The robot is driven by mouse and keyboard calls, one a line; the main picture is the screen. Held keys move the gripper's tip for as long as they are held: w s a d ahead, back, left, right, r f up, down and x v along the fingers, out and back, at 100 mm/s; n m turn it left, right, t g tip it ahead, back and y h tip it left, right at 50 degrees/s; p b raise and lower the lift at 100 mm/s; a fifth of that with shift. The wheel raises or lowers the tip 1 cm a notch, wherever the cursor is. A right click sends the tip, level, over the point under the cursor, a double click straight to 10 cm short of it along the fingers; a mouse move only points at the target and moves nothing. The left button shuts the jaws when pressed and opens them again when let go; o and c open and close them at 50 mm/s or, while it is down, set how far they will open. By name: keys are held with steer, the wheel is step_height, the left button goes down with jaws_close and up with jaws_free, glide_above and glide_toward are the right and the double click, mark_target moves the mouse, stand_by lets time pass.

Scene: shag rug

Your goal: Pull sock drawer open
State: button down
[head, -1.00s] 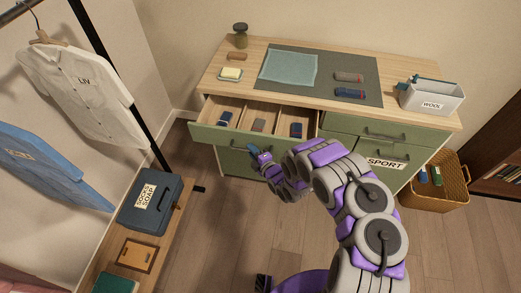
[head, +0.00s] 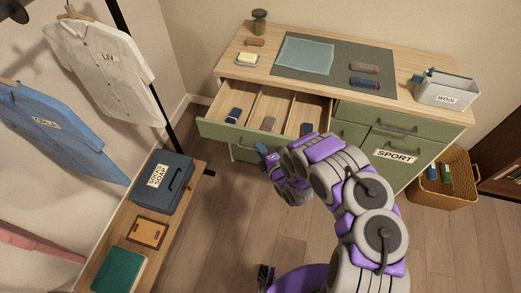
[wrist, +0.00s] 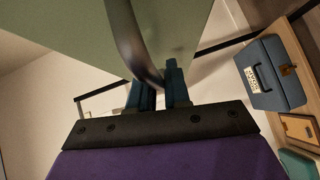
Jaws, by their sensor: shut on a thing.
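The sock drawer (head: 249,137) is the green-fronted top left drawer of the dresser. It stands well open and shows wooden compartments with rolled socks (head: 234,115) in them. Its dark curved handle (wrist: 126,40) crosses the upper middle of the wrist view. My gripper (head: 265,152) is at the drawer's front. In the wrist view its blue fingers (wrist: 160,88) are closed on the handle. My arm hides part of the drawer front's right end in the head view.
The dresser top (head: 240,72) holds a grey mat, a cloth, rolled socks and a white WOOL bin (head: 446,90). A low bench (head: 112,258) with a blue case (head: 163,181) stands left. A wicker basket (head: 440,188) stands right. Wood floor is clear in front.

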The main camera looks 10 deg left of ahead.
steer(key=c, duration=1.3)
jaws_free()
steer(key=shift+f, duration=0.25)
steer(key=shift+o, duration=0.6)
steer(key=shift+r, duration=0.1)
steer(key=p+v, duration=0.6)
steer(key=v, duration=1.1)
steer(key=shift+p, duration=0.4)
steer(key=shift+s, duration=0.1)
